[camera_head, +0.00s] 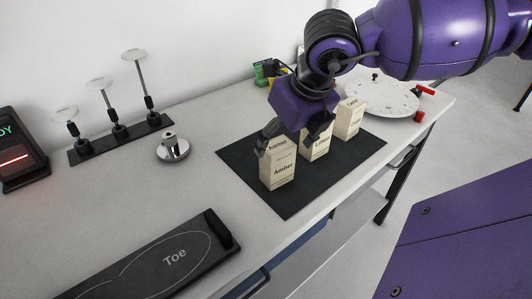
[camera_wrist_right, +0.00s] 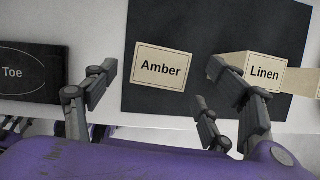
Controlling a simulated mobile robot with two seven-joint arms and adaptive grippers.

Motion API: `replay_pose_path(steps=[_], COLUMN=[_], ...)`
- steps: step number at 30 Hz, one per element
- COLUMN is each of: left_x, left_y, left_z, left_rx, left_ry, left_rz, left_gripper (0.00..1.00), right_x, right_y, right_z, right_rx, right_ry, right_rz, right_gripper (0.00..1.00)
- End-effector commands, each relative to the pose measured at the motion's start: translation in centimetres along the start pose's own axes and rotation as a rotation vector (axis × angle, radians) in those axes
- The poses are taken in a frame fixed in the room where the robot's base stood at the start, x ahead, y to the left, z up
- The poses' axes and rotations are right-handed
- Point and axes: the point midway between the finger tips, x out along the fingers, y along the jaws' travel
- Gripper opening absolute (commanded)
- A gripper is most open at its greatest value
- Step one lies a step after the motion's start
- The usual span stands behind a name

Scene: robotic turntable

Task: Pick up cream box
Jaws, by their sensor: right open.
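Three cream boxes stand in a row on a black mat (camera_head: 318,180). The nearest, labelled "Amber" (camera_head: 278,170), shows from above in the right wrist view (camera_wrist_right: 160,68). The middle one, "Linen" (camera_head: 318,146), is partly behind my gripper and shows at the right of the wrist view (camera_wrist_right: 264,72). The third box (camera_head: 349,119) stands farthest along the row; its label is hard to read. My right gripper (camera_head: 292,136) is open and empty over the Amber end of the row. In the wrist view its fingers lie either side of the Amber box's column. My left gripper is out of view.
A white turntable (camera_head: 382,98) with red parts stands at the back right. Green and yellow items (camera_head: 268,72) sit behind the row. A metal knob piece (camera_head: 172,148), a rack of disc-topped stands (camera_head: 118,135), a display (camera_head: 18,150) and a "Toe" board (camera_head: 165,262) occupy the left.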

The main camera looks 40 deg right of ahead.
Motion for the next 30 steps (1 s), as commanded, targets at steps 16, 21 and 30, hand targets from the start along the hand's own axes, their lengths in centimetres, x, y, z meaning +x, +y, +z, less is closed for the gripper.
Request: replay_pose_path(steps=[16,21,30], left_x=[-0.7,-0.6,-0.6], left_y=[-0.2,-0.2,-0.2], left_z=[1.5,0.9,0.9], left_rx=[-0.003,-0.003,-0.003], left_ry=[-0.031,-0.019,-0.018], left_rz=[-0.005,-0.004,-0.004], left_gripper=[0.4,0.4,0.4], right_x=[6.9,7.6,7.5], right_y=[0.0,0.0,0.0], right_z=[-0.7,-0.7,-0.7], right_rx=[0.001,0.001,0.001], right_ry=[0.001,0.0,0.001], right_rz=[0.005,0.003,0.003], right_gripper=[0.77,0.77,0.57])
